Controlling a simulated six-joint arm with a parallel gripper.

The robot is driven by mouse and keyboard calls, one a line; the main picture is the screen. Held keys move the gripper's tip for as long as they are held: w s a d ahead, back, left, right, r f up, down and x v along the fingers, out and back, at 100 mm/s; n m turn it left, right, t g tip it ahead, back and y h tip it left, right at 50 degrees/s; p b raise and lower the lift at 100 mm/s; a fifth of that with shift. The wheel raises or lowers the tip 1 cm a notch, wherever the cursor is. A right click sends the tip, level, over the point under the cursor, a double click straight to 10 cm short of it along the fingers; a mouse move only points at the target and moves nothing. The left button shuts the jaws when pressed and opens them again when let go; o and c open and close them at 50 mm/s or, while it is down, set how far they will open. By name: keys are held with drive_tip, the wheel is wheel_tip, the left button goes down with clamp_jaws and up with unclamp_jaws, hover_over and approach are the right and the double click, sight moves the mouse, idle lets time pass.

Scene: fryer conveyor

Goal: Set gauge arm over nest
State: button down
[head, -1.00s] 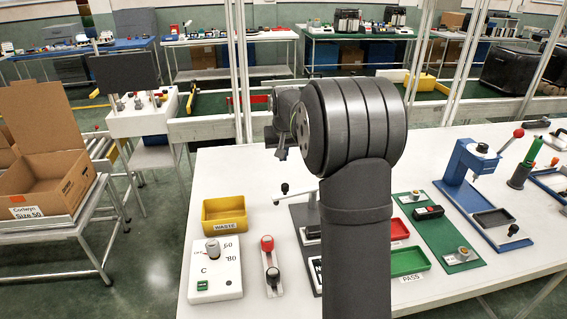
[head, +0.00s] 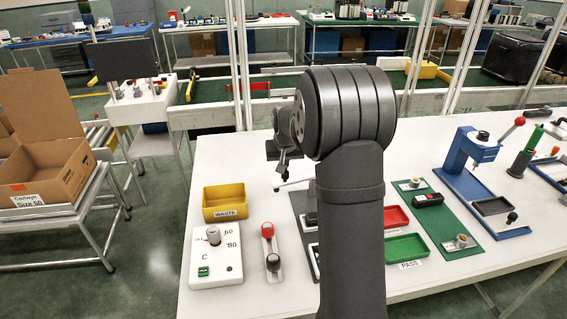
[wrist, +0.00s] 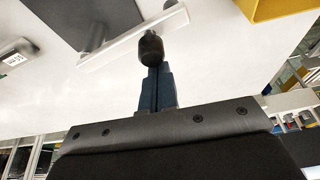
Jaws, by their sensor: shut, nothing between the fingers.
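The gauge arm is a white bar (head: 297,183) with a dark knob at its left end, over a dark plate (head: 299,202) mostly hidden behind my arm. In the wrist view the bar (wrist: 125,38) runs across the top, and its black knob (wrist: 151,48) stands just past my fingertips. My gripper (wrist: 155,72) is shut and empty, its fingers together and pointing at the knob. I cannot tell whether they touch it. In the head view my gripper (head: 283,168) is just above the knob end. I cannot make out the nest; my arm hides part of that station.
A yellow waste bin (head: 225,213) is left of the bar and shows in the wrist view (wrist: 275,8). A white control box (head: 216,270) and a red-and-black-knobbed strip (head: 270,252) are in front. Red (head: 396,217) and green (head: 406,250) trays lie to the right.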

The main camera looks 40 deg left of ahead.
sight(287, 177)
idle(0.3)
drive_tip(key=shift+s+d+n+g+y, duration=0.2)
drive_tip(key=shift+s+d+n, duration=0.3)
drive_tip(key=shift+n, duration=0.25)
drive_tip(key=shift+s+d+n+g+y, duration=0.1)
drive_tip(key=shift+s+d+n+g, duration=0.2)
drive_tip(key=shift+d+n, duration=0.35)
drive_tip(key=shift+s+d+n, duration=0.35)
drive_tip(key=shift+d+n, duration=0.25)
drive_tip(key=shift+n, duration=0.3)
drive_tip(key=w+d+n+g, duration=0.1)
drive_tip(key=d+n+g, duration=0.2)
drive_tip(key=d+n, duration=0.6)
drive_tip(key=shift+d+n+g, duration=0.25)
drive_tip(key=shift+n+g, duration=0.05)
drive_tip(key=shift+n, duration=0.4)
drive_tip(key=shift+w+d, duration=0.15)
